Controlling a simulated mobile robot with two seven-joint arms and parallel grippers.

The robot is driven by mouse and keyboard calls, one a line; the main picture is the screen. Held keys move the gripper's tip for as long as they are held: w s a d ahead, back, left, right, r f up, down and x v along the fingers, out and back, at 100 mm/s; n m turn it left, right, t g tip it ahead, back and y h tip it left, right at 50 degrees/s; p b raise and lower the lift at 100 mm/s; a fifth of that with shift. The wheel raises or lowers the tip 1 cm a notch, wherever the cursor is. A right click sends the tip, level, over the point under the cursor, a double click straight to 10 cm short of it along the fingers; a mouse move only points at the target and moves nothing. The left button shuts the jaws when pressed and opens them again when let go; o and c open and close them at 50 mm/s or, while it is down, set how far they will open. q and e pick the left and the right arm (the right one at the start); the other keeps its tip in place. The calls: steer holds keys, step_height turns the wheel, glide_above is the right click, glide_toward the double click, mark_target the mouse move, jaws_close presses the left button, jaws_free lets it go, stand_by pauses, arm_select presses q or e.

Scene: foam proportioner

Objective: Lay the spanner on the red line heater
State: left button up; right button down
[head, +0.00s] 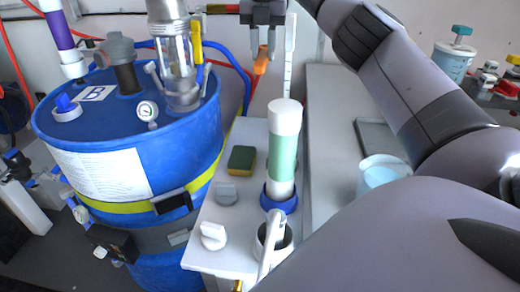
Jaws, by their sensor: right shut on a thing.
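My right gripper (263,50) is at the top middle, pointing down, beyond the green-and-white cylinder. It is shut on a small orange piece (261,63), which looks like part of the spanner; the fingers hide the rest. The held piece appears above the far end of the white bench, and I cannot tell its exact height. I cannot make out the red line heater for certain. My left gripper is not in view.
A blue drum (100,138) with gauge and fittings fills the left. The white bench (235,258) carries a sponge (241,160), grey knobs and the green-and-white cylinder (283,155). A clear cup (381,175) stands on the grey surface at right. My right arm covers much of the right side.

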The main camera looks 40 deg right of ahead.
steer(key=b, duration=0.2)
glide_above(262, 151)
step_height(262, 151, down, 21)
steer(key=shift+s+f, duration=0.15)
steer(key=shift+f, duration=2.65)
steer(key=shift+f, duration=0.15)
steer(key=c, duration=0.9)
jaws_free()
